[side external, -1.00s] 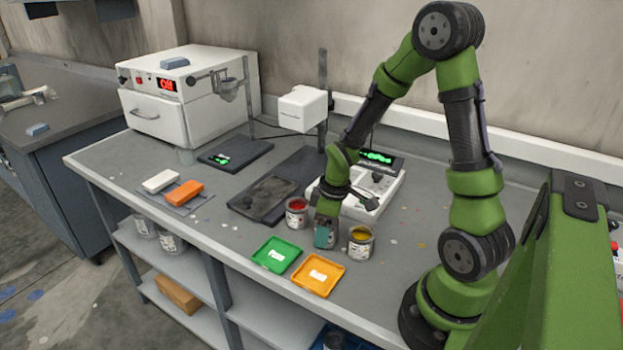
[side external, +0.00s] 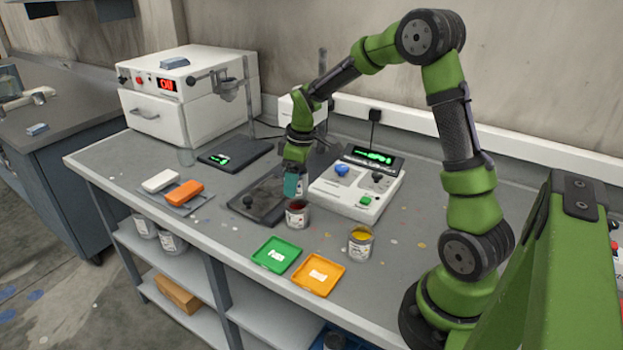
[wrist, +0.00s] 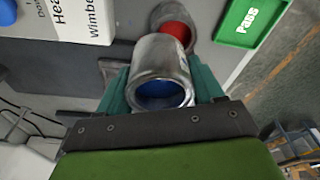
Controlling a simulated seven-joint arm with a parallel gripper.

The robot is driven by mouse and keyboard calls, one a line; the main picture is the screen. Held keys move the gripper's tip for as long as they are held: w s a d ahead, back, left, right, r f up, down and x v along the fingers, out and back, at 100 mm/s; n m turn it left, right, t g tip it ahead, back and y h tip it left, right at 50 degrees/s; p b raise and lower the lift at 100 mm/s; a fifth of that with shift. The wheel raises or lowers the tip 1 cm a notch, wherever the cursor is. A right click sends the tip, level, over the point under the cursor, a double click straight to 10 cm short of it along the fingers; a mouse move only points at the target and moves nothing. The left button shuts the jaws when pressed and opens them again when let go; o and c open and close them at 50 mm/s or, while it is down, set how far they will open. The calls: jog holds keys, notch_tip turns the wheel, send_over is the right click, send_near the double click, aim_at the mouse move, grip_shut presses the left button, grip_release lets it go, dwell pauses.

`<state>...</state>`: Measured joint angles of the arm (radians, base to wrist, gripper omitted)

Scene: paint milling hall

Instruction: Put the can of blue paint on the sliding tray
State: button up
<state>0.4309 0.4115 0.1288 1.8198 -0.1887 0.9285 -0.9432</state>
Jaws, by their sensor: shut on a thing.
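My gripper (side external: 292,188) is shut on the metal can of blue paint (wrist: 160,62). In the wrist view the can sits between the teal fingers, with blue paint showing in its open top. In the side view the fingers mostly hide it. The gripper holds the can in the air, just behind and above the can of red paint (side external: 297,216). The dark sliding tray (side external: 266,190) lies on a long black base, to the left of the gripper in the side view. The arm hides part of it.
A can of yellow paint (side external: 361,244) stands on the bench to the right. A white control box (side external: 355,192) with a blue knob is behind it. Green (side external: 276,255) and orange (side external: 318,275) trays lie near the front edge. A knob (side external: 248,202) stands at the base's left end.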

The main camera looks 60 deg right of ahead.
jog(key=w+d, duration=0.1)
jog(key=w, duration=0.1)
jog(key=w+d, duration=0.1)
jog(key=w, duration=0.2)
jog(key=w+d, duration=0.1)
jog(key=w, duration=0.1)
jog(key=shift+w+d+r, duration=0.1)
jog(key=shift+w+d, duration=0.1)
jog(key=shift+w, duration=0.15)
jog(key=shift+w+d+f, duration=0.25)
jog(key=shift+w+f, duration=0.25)
jog(key=shift+f, duration=0.2)
jog(key=shift+w+d+f, duration=0.3)
jog(key=shift+w+f, duration=0.15)
jog(key=shift+f, duration=0.25)
jog(key=shift+w+d+f, duration=0.25)
jog(key=shift+w+f, duration=0.25)
jog(key=shift+f, duration=0.2)
jog(key=shift+f, duration=0.55)
jog(key=o, duration=1.2)
